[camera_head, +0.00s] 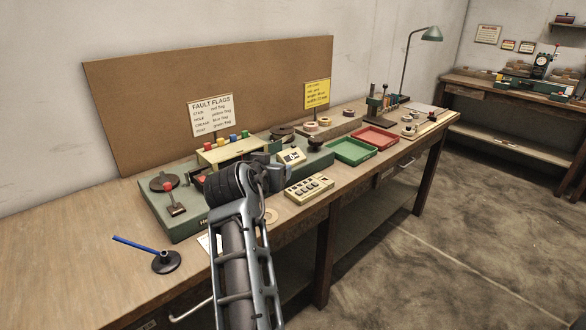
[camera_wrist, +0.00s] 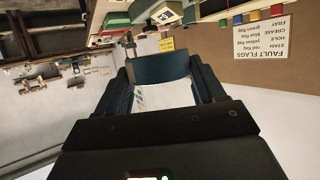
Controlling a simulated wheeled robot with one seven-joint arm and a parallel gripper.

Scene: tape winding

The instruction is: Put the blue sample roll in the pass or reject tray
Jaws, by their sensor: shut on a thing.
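My gripper (camera_head: 272,180) is at the end of my arm, above the front of the green machine. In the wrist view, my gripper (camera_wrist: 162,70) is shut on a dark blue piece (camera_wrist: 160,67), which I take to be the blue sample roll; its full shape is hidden. A pale patch with coloured marks shows between the jaws below it; I cannot tell what it belongs to. A green tray (camera_head: 352,151) and a red tray (camera_head: 374,138) lie side by side on the bench, right of my gripper. Both look empty.
The green machine (camera_head: 170,222) stands below my arm, with coloured flags (camera_head: 233,137) behind. A button box (camera_head: 309,188) lies between my gripper and the trays. A blue rod on a round base (camera_head: 166,262) stands front left. Tape rolls (camera_head: 312,126) sit behind the trays.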

